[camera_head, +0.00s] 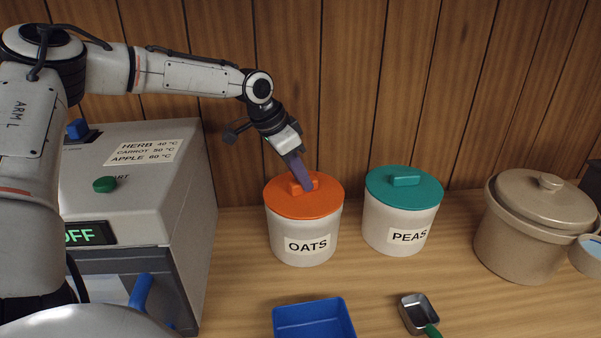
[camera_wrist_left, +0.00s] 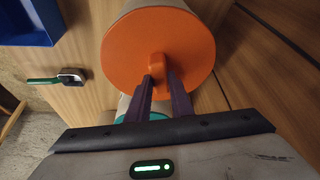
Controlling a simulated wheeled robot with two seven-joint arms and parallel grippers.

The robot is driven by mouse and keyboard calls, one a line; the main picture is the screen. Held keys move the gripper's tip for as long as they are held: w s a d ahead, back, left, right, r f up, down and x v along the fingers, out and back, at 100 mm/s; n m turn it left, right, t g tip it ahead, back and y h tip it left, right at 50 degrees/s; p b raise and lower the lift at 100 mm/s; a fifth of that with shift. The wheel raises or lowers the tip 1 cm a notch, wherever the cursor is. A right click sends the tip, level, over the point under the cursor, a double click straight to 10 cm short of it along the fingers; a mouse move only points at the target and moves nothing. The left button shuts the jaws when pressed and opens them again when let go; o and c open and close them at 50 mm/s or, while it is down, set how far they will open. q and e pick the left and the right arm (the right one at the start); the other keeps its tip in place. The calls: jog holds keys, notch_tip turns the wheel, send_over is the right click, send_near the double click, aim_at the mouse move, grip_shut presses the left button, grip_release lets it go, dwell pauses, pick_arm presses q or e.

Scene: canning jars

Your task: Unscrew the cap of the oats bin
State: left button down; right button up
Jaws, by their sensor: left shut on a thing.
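The oats bin (camera_head: 302,247) is a white round bin labelled OATS, standing upright on the wooden counter. Its orange cap (camera_head: 318,203) sits on top, with a raised orange grip in the middle. The cap fills the upper middle of the left wrist view (camera_wrist_left: 140,50). My left gripper (camera_head: 300,182) comes down from above, with its purple fingers shut on the cap's grip. In the left wrist view the two fingertips (camera_wrist_left: 158,80) lie on either side of the grip. My right gripper is not in view.
The peas bin (camera_head: 395,232) with a teal cap (camera_head: 415,190) stands just right. A beige crock (camera_head: 520,245) is farther right. A blue tray (camera_head: 315,318) and a metal scoop (camera_head: 419,312) lie in front. A grey machine (camera_head: 150,215) stands left. Wood panelling (camera_head: 340,90) rises close behind.

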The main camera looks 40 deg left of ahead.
pick_arm(q)
jog(key=shift+n, duration=0.4)
jog(key=shift+d+n+y, duration=0.1)
jog(key=shift+n+y, duration=0.3)
jog(key=shift+n, duration=0.1)
jog(key=n+y+b, duration=0.1)
jog(key=n, duration=0.1)
jog(key=shift+f+n, duration=0.15)
jog(key=shift+n, duration=0.25)
jog(key=shift+n+b, duration=0.35)
jog(key=shift+n, duration=0.05)
